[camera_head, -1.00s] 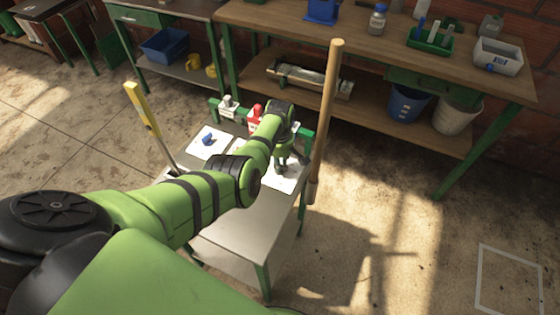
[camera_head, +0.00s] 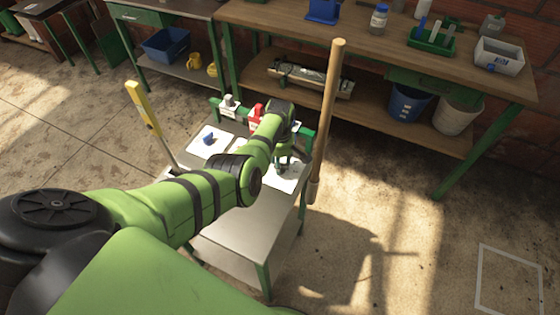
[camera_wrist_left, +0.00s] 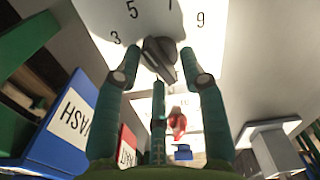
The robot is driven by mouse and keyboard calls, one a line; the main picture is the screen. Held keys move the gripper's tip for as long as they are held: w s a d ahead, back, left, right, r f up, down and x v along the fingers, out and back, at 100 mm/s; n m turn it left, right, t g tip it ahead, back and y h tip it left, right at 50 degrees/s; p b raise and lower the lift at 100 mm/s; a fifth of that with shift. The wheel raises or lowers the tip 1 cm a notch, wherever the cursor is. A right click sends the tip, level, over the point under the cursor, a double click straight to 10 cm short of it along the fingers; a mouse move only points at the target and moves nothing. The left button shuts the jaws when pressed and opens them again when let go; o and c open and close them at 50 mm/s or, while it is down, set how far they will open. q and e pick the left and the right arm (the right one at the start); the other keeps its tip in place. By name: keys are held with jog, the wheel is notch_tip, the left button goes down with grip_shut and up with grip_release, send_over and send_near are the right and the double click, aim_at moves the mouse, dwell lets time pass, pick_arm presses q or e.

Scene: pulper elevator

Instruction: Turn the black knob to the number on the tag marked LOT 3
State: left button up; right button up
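The black knob (camera_wrist_left: 160,57) sits on a white dial plate (camera_wrist_left: 215,22) in the left wrist view. The numbers 3, 5, 7 and 9 show around it, with the 7 partly cut off. My left gripper (camera_wrist_left: 160,68) has its fingers spread around the knob, with small gaps visible at both sides. In the head view the left gripper (camera_head: 285,160) is over the right plate on the small table (camera_head: 245,225), and my arm hides much there. I cannot make out a tag marked LOT 3. My right gripper is not in view.
A blue knob (camera_head: 209,138) is on the left plate, and a red knob (camera_wrist_left: 177,123) shows in the wrist view. A wooden pole (camera_head: 327,120) and a yellow-handled tool (camera_head: 143,108) flank the table.

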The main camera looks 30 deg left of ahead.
pick_arm(q)
notch_tip(320, 180, up, 12)
dwell(0.7)
